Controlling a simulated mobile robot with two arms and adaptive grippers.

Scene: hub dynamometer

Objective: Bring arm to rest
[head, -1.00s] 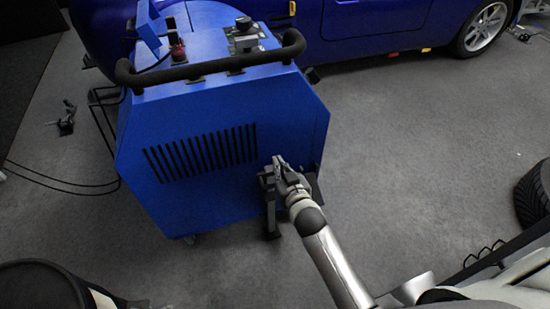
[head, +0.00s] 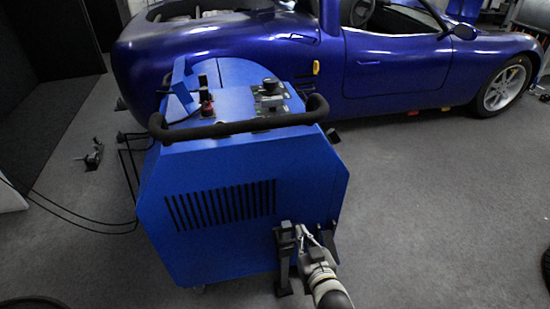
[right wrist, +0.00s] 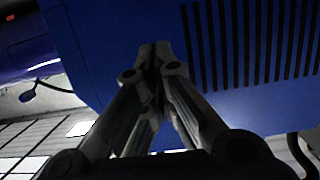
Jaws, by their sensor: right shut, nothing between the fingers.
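My right gripper (head: 303,232) is in front of the lower right of the blue dynamometer cabinet (head: 235,160) in the head view. Its arm comes in from the bottom edge. In the right wrist view the gripper's fingers (right wrist: 155,52) are closed together with nothing between them. I cannot tell whether the gripper touches the cabinet. My left gripper is not in view.
A blue car (head: 400,70) stands behind the cabinet. A black handle bar (head: 240,127) runs along the cabinet's top edge. Black cables (head: 80,225) lie on the floor at left, near a small dark stand (head: 92,157). The grey floor at right (head: 430,190) is mostly clear.

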